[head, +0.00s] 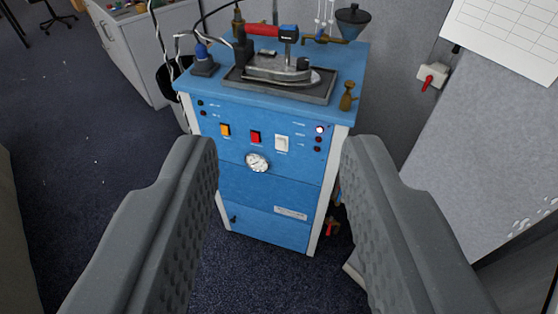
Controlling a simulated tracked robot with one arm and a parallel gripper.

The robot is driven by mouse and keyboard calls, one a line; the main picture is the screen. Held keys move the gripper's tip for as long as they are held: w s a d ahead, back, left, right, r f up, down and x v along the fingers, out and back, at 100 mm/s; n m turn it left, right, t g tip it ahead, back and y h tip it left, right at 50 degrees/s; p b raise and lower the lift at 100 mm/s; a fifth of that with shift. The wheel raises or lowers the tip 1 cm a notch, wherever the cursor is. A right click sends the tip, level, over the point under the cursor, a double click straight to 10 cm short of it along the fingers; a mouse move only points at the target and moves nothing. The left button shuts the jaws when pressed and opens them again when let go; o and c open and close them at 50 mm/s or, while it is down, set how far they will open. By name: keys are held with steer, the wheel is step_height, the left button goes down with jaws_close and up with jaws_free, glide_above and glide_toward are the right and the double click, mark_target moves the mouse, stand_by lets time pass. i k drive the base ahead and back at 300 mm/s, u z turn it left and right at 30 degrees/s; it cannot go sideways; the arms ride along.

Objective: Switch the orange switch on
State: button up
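The orange switch (225,130) is a small upright rectangle on the front panel of a blue cabinet (270,190). It is the leftmost of three switches, with a red switch (255,137) and a white switch (282,143) to its right. I cannot tell the orange switch's position at this size. My gripper (279,155) is open and empty. Its two grey fingers stand wide apart in the foreground, and the cabinet front shows between them at a distance. The orange switch shows just right of the left fingertip and is not covered.
An iron (278,68) rests in a tray on the cabinet top, near a dark funnel (352,20). A grey wall stands right, with a red-handled wall switch (431,77). Dark carpet (80,190) is clear at left.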

mark_target(224, 129)
steer(key=k, duration=0.55)
steer(key=u, duration=0.5)
steer(key=i, duration=1.6)
steer(key=z, duration=0.3)
